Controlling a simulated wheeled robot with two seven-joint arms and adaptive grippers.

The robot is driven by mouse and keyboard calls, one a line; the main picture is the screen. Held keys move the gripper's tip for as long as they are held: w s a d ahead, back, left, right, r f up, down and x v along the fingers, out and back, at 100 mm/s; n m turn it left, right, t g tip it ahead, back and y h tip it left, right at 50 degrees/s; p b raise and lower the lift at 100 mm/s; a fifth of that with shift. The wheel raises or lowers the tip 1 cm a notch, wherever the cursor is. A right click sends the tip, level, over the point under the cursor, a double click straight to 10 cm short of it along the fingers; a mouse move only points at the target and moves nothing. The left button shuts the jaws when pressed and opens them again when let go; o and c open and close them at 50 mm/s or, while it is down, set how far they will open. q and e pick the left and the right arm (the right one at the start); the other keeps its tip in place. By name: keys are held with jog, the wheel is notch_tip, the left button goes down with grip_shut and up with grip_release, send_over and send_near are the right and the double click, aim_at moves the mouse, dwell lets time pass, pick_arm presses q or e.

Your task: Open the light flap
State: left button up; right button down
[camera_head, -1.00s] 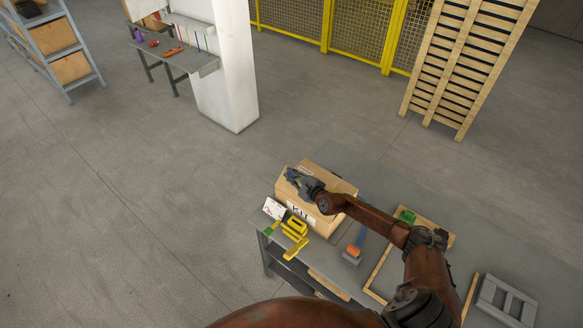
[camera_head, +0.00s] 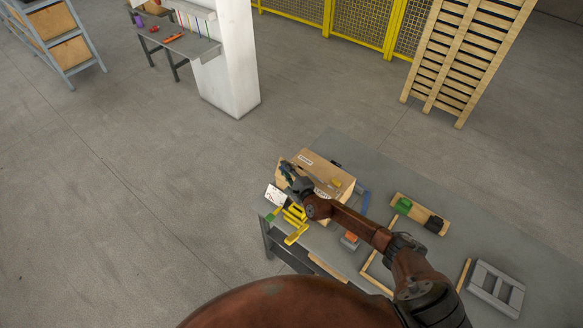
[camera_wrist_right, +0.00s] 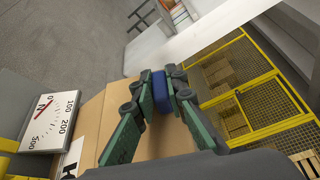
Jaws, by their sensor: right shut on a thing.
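A cardboard box (camera_head: 318,168) stands on the grey table, with dark lettering on its near side. Its tan surface also shows in the right wrist view (camera_wrist_right: 92,118). I cannot clearly pick out the light flap or tell how far it is open. My right gripper (camera_head: 288,170) is at the box's left edge, with the arm passing in front of the box. In the right wrist view its fingers (camera_wrist_right: 161,98) are close together around a small blue piece (camera_wrist_right: 159,88). Whether this piece belongs to the flap is unclear. My left gripper is out of view.
A white dial (camera_wrist_right: 50,122) with a red needle and a yellow device (camera_head: 296,218) are beside the box.

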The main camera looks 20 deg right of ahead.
jog(key=shift+s+a, duration=0.15)
jog(key=shift+a, duration=0.1)
dwell(0.3)
jog(key=c, duration=2)
grip_release()
jog(key=shift+o, duration=0.3)
jog(key=shift+d, duration=0.15)
jog(key=v, duration=1.2)
